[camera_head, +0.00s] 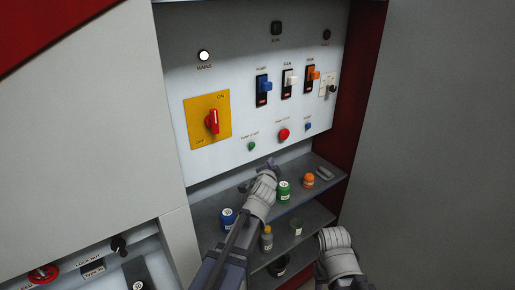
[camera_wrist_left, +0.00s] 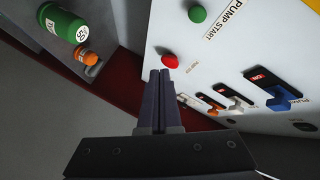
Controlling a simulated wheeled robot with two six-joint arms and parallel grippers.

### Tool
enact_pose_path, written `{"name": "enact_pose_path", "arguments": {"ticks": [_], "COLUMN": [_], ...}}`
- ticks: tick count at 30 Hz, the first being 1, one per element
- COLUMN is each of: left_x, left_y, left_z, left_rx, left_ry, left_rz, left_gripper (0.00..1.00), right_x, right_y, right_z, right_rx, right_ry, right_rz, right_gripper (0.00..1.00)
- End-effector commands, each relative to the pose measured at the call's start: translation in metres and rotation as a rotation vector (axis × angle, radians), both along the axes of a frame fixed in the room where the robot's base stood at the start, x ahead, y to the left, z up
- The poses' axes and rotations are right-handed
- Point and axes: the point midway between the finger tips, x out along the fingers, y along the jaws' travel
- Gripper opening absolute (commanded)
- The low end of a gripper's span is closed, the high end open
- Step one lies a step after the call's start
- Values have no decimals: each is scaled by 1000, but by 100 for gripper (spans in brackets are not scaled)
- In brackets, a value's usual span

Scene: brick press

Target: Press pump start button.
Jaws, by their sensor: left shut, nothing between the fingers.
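The green pump start button (camera_head: 251,146) is on the white panel, low and left of the red button (camera_head: 284,134). In the left wrist view the green button (camera_wrist_left: 197,14) shows at the top with its PUMP START label, and the red button (camera_wrist_left: 170,60) is close beyond my fingertips. My left gripper (camera_head: 266,165) is shut and empty, below the panel's lower buttons in the head view. Its closed fingers also show in the left wrist view (camera_wrist_left: 160,75). They look apart from the green button. Part of my right arm shows at the lower right, but its gripper does not.
A red rotary switch (camera_head: 212,121) sits on a yellow plate. Blue, white and orange switches (camera_head: 288,79) and a small blue button (camera_head: 308,126) are to the right. Shelves (camera_head: 325,172) below hold a green can (camera_head: 284,191), an orange jar (camera_head: 308,180) and a blue can (camera_head: 228,217).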

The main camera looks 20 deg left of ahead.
Motion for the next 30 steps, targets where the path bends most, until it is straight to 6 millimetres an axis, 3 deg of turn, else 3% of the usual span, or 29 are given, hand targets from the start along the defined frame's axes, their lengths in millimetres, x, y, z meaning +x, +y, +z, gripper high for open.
{"name": "enact_pose_path", "arguments": {"ticks": [11,30], "left_x": [4,50], "left_y": [4,63], "left_z": [-1,-1], "left_rx": [-3,-5], "left_ry": [2,3], "left_rz": [2,3], "left_gripper": [0,0], "right_x": [0,0], "right_y": [0,0], "right_z": [0,0], "right_rx": [0,0], "right_ry": [0,0], "right_rz": [0,0], "right_gripper": [50,50]}}
